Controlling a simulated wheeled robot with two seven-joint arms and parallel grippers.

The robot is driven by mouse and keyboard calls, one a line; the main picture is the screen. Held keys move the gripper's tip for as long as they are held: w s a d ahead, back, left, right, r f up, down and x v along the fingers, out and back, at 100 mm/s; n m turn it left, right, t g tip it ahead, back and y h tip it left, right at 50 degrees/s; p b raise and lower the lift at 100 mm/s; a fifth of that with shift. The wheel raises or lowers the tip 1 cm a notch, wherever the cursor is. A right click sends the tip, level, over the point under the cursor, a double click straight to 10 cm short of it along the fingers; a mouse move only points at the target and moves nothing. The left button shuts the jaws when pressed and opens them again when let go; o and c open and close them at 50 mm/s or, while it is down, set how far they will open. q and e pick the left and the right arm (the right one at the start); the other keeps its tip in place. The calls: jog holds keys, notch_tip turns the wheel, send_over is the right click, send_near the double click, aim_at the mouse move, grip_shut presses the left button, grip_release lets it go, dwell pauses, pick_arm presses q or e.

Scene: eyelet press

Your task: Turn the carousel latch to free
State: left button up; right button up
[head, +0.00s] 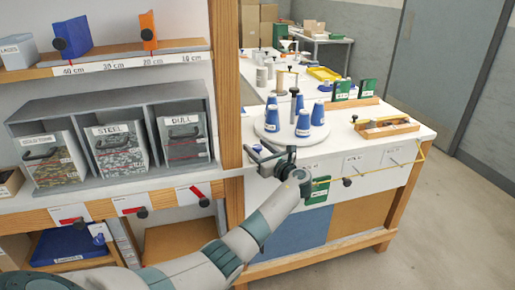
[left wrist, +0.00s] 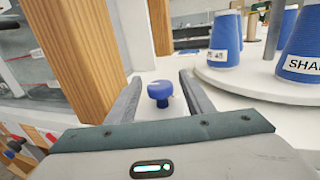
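The carousel (head: 268,130) is a round white turntable on the white bench, bearing several blue cones; its edge (left wrist: 240,88) also shows in the left wrist view. A blue knob, apparently the carousel latch (left wrist: 160,90), stands on the bench beside the turntable. It shows small in the head view (head: 257,148), partly behind my gripper. My left gripper (head: 266,157) is open. In the left wrist view its fingers (left wrist: 158,95) lie either side of the knob, with gaps on both sides. Whether the fingertips reach down to the knob's height I cannot tell. My right gripper is not in view.
A wooden post (head: 225,85) stands close left of my left gripper. Shelves with grey bins (head: 120,145) fill the left. Open floor (head: 455,220) is at right.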

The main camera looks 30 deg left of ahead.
pick_arm(q)
jog(key=shift+s+d, duration=0.2)
jog(key=shift+d, duration=0.15)
jog(key=b+v, duration=0.1)
jog(key=v, duration=1.5)
jog(key=shift+d, duration=0.35)
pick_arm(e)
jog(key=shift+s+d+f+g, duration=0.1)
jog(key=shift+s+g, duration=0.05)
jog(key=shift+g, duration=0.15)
pick_arm(q)
jog(key=shift+s, duration=0.1)
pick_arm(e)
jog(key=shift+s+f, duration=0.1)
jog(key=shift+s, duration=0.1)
